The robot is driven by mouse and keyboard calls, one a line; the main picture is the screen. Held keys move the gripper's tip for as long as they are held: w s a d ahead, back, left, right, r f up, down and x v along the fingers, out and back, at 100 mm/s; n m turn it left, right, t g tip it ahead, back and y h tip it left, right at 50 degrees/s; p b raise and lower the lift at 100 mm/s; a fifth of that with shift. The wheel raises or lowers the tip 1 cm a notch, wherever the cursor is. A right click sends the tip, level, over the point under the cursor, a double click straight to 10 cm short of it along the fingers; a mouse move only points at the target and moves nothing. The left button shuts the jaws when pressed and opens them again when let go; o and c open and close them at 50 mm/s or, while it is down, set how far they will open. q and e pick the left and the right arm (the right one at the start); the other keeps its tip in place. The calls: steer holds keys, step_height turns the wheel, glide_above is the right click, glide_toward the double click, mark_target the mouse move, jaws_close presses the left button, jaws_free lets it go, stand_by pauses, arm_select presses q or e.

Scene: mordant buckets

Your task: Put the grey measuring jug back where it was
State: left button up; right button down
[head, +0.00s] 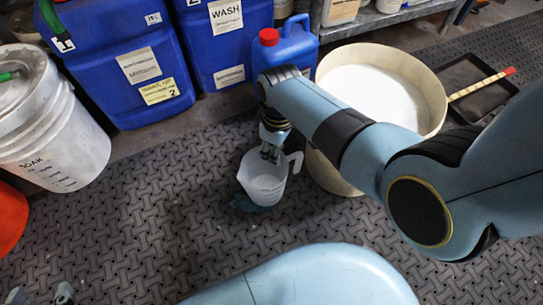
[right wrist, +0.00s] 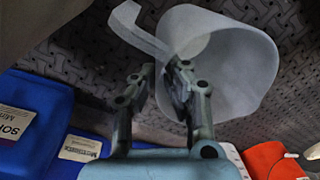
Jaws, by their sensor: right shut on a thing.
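The grey measuring jug (head: 263,184) is a translucent pale cup, upright in the head view, with its handle on the right. My right gripper (head: 271,150) reaches down to its far side and is shut on it. In the right wrist view the jug (right wrist: 232,65) is beyond the fingers (right wrist: 164,78), with a strip-like handle at upper left. I cannot tell whether the jug touches the floor. My left gripper (head: 40,294) shows only its fingertips at the bottom left, apart and empty.
A dark teal thing (head: 247,204) lies under the jug. A round tub of white material (head: 433,92) stands right, behind my arm. Blue containers (head: 118,60) line the back; a white bucket (head: 57,135) and orange thing (head: 10,215) stand left. The mat (head: 150,225) is clear front left.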

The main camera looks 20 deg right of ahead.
mark_target(274, 176)
steer(key=shift+w+f, duration=0.35)
steer(key=shift+f, duration=0.05)
arm_select(q)
steer(key=w+d+r+m+t+h+b, duration=0.1)
steer(key=w+r+t, duration=0.35)
steer(key=r, duration=0.35)
steer(key=w+d+r+m+t+h+b, duration=0.1)
steer(key=w+r+t+b, duration=0.1)
steer(key=w+r+t, duration=0.4)
step_height(274, 176, up, 14)
steer(key=s+d+m+t+h+b, duration=0.1)
steer(key=m+t+h, duration=0.1)
steer(key=t+h, duration=0.1)
steer(key=shift+s+d+m+h+b, duration=0.3)
steer(key=shift+m+h+b, duration=0.1)
steer(key=shift+h, duration=0.3)
arm_select(e)
steer(key=shift+f, duration=1.75)
arm_select(q)
steer(key=shift+t, duration=0.25)
arm_select(e)
steer(key=shift+f, duration=0.1)
steer(key=c, duration=1.4)
jaws_free()
steer(key=shift+c, duration=0.2)
arm_select(q)
steer(key=shift+r, duration=0.1)
